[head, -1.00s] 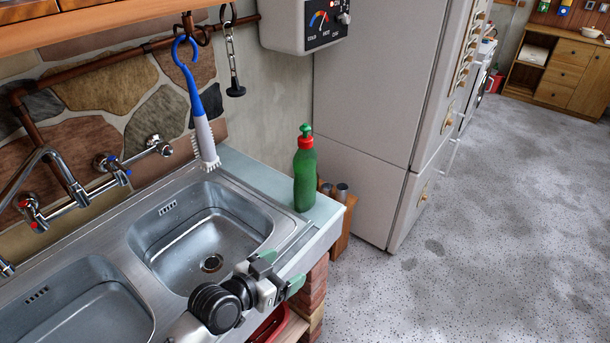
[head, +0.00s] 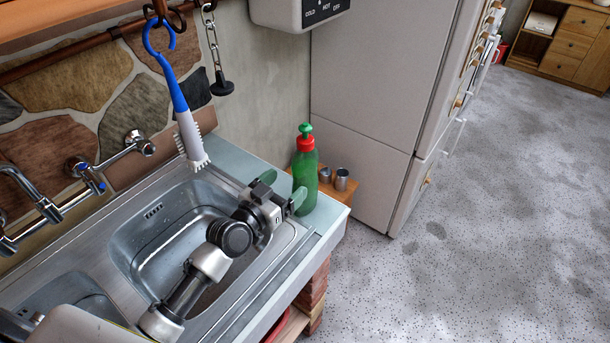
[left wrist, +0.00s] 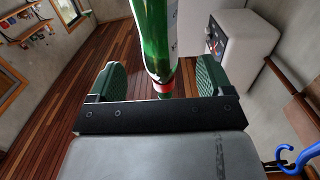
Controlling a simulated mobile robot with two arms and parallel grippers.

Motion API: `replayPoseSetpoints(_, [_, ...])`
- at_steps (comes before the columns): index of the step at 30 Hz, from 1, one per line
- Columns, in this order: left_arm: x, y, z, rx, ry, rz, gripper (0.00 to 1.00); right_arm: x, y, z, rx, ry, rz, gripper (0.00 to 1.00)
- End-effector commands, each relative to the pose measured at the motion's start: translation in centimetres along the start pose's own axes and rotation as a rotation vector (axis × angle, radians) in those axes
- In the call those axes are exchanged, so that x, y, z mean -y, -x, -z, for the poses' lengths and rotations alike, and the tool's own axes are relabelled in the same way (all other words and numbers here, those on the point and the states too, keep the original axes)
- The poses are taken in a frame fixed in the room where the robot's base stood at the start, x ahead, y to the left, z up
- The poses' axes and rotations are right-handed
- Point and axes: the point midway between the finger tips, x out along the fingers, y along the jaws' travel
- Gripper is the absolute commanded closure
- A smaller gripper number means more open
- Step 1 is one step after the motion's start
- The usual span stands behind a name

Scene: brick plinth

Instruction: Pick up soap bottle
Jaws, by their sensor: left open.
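The green soap bottle (head: 305,185) with a red collar and green nozzle stands upright on the counter's right end, beside the sink. My left gripper (head: 283,191) is open at the bottle's left side, its green-padded fingers pointing at it. One finger overlaps the bottle's left edge in the head view. In the left wrist view the bottle (left wrist: 155,38) appears upside down, between the two open fingers (left wrist: 160,82). My right gripper is not in view.
The steel sink (head: 130,215) lies under my left arm. A blue-and-white brush (head: 186,120) hangs above it on a hook. Two metal cylinders (head: 341,179) on a wooden block stand right of the bottle, near the fridge (head: 375,100). Open floor lies to the right.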

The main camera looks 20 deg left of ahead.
Motion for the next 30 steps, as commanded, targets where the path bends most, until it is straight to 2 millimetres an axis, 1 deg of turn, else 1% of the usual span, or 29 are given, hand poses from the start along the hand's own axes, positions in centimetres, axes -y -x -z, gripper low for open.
replayPoseSetpoints(1, [0.0, -0.7, 0.2, -0.001, 0.0, 0.001, 0.19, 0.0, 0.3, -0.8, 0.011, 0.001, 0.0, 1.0])
replayPoseSetpoints(3, [0.0, -1.2, 0.1, 0.001, 0.0, 0.001, 0.19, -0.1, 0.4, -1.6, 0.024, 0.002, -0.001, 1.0])
replayPoseSetpoints(6, [-0.1, -1.8, 0.1, 0.0, -0.001, 0.0, 0.19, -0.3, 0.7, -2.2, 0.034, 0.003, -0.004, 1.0])
replayPoseSetpoints(8, [-0.1, -2.5, 0.2, 0.001, 0.001, -0.001, 0.19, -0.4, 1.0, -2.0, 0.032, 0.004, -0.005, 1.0])
replayPoseSetpoints(12, [-0.3, -4.6, 0.1, 0.001, -0.001, 0.0, 0.19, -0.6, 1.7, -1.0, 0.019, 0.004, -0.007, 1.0])
replayPoseSetpoints(16, [-0.3, -6.1, -0.1, 0.001, 0.0, -0.001, 0.19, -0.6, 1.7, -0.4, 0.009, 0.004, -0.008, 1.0])
replayPoseSetpoints(19, [-0.3, -6.5, -0.2, 0.002, -0.001, 0.0, 0.19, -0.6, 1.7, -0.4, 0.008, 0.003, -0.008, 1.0])
replayPoseSetpoints(25, [-0.3, -6.5, -0.2, 0.002, -0.001, 0.0, 0.19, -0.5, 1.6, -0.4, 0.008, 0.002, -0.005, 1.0])
replayPoseSetpoints(30, [-0.3, -6.5, -0.2, 0.002, -0.001, 0.0, 0.46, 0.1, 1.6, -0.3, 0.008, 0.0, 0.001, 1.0])
